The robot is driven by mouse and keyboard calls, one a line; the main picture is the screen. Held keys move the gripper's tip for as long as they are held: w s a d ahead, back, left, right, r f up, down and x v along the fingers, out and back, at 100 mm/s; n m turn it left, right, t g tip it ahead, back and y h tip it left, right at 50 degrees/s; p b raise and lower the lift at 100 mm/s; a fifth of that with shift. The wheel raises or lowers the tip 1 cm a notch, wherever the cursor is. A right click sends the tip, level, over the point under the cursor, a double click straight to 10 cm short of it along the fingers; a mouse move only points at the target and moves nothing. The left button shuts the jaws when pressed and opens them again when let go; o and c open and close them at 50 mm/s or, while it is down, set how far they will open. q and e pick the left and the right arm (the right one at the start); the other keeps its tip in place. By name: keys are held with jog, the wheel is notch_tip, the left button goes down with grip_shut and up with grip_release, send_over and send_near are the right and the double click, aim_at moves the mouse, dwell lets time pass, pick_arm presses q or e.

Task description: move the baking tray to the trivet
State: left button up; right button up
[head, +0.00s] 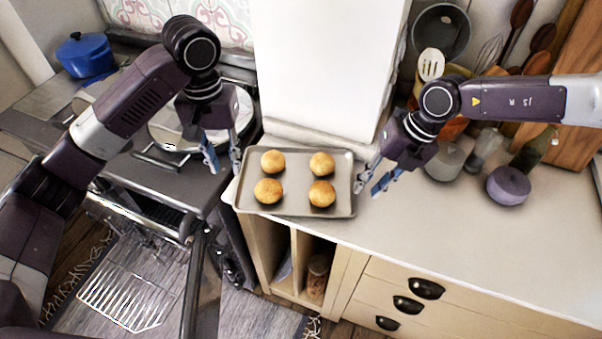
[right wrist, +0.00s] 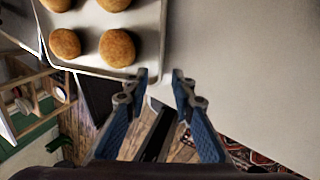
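The baking tray (head: 285,211) is a grey rectangular pan holding several golden buns. It lies flat on the pale counter at its left end, close to the front edge. Its corner also shows in the right wrist view (right wrist: 95,68). My left gripper (head: 223,163) points down just left of the tray, with its fingers apart. My right gripper (head: 373,184) is beside the tray's right end. In the right wrist view its fingers (right wrist: 160,76) are open with nothing held between them, and the left fingertip is close to the tray's corner. I cannot pick out a trivet.
The stove (head: 50,118) stands left of the counter, with a blue pot (head: 87,54) on it. The oven is open, with a wire rack (head: 125,296) low in front. A lavender jar (head: 508,187) and bottles stand at the back right. The counter's right front is clear.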

jog(key=v, duration=0.6)
jog(key=shift+r, duration=0.15)
